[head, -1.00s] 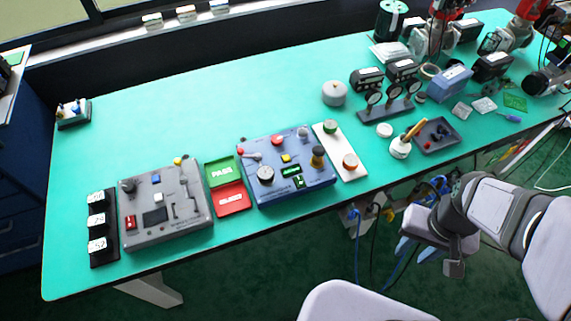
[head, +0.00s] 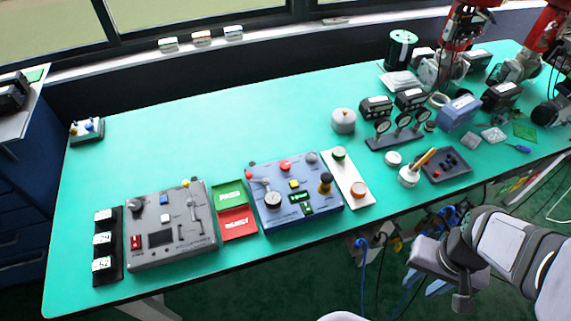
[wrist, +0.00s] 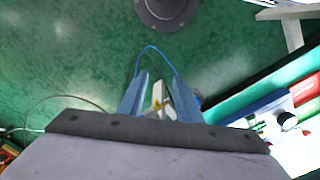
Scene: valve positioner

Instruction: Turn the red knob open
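A blue control box (head: 290,208) sits near the front edge of the table, with a red round knob (head: 285,167) at its back. It also carries a grey dial, a yellow button, a black and yellow knob and a lever with a small red tip. My gripper is off the table's front edge, low at the right in the head view. In the wrist view my gripper (wrist: 160,88) has its two blue fingers apart, with nothing visibly held between them.
Left of the blue box are green and red cards (head: 238,224), a grey control box (head: 192,238) and a black strip of labelled blocks (head: 107,275). Gauges (head: 402,122) and a dark tray (head: 460,163) stand right. The teal table (head: 230,115) is clear behind the boxes.

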